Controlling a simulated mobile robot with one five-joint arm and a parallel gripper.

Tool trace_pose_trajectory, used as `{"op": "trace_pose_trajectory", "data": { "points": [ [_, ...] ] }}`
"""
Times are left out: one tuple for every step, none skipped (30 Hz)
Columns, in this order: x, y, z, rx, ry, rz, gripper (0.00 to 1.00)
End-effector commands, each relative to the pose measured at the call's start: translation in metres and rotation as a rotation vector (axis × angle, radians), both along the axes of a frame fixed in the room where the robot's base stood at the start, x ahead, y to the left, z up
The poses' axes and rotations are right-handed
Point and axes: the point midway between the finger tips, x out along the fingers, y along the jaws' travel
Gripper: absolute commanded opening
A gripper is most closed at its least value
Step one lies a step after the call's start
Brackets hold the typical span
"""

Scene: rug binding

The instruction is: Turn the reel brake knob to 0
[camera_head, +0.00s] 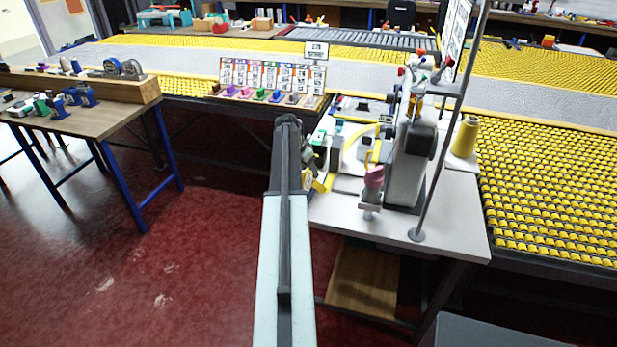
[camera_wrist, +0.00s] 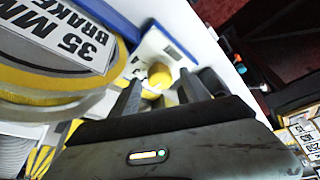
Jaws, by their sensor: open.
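In the wrist view a round yellow knob (camera_wrist: 159,75) stands on a white and blue plate (camera_wrist: 153,45), with a dark scale or marking near its upper right. I take it to be the reel brake knob; its setting cannot be read. My gripper (camera_wrist: 164,84) is open, its dark fingers on either side of the knob's view. Whether they touch it cannot be told. A large yellow reel (camera_wrist: 30,88) with a white label reading "35 MM BRAKE" (camera_wrist: 62,35) fills the left. In the head view my arm reaches to the white machine table (camera_head: 440,228), and its gripper is mostly hidden.
A grey sewing machine (camera_head: 405,165) stands on the table, with a pink-topped part (camera_head: 373,178) and yellow thread cone (camera_head: 466,136) near it. A metal pole (camera_head: 446,130) rises at the front. A wooden workbench (camera_head: 95,122) stands left; red floor (camera_head: 180,270) lies open between.

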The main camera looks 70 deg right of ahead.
Motion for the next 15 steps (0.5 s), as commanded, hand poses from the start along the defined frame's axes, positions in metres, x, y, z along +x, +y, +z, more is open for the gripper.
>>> {"op": "trace_pose_trajectory", "data": {
  "points": [
    [-0.0001, -0.0006, -0.0018, 0.0, 0.0, 0.0, 0.55],
    [-0.0001, -0.0006, -0.0011, 0.0, 0.0, 0.0, 0.55],
    [-0.0001, -0.0004, -0.0002, 0.0, 0.0, 0.001, 0.55],
    [0.0, -0.0003, 0.0002, 0.0, 0.0, 0.001, 0.55],
    [0.0001, -0.0003, 0.0003, 0.0, 0.0, 0.001, 0.55],
    [0.0001, -0.0002, 0.0004, 0.0, 0.0, 0.001, 0.55],
    [0.0002, -0.0001, 0.0004, 0.0, 0.0, 0.001, 0.46],
    [0.0002, -0.0001, 0.0004, 0.0, 0.0, 0.001, 0.38],
    [0.0002, -0.0001, 0.0004, 0.0, 0.0, 0.001, 0.27],
    [0.0003, -0.0001, 0.0004, 0.0, 0.0, 0.001, 0.19],
    [0.0004, 0.0, 0.0005, 0.0, 0.0, 0.001, 0.1],
    [0.0004, 0.0001, 0.0004, 0.0, 0.0, 0.001, 0.0],
    [0.0004, 0.0001, 0.0004, 0.0, 0.0, 0.001, 0.0],
    [-0.0011, 0.0046, 0.0004, 0.0, 0.0, 0.001, 0.0],
    [-0.0002, 0.0024, 0.0004, 0.001, 0.0, 0.001, 0.0]
  ]
}}
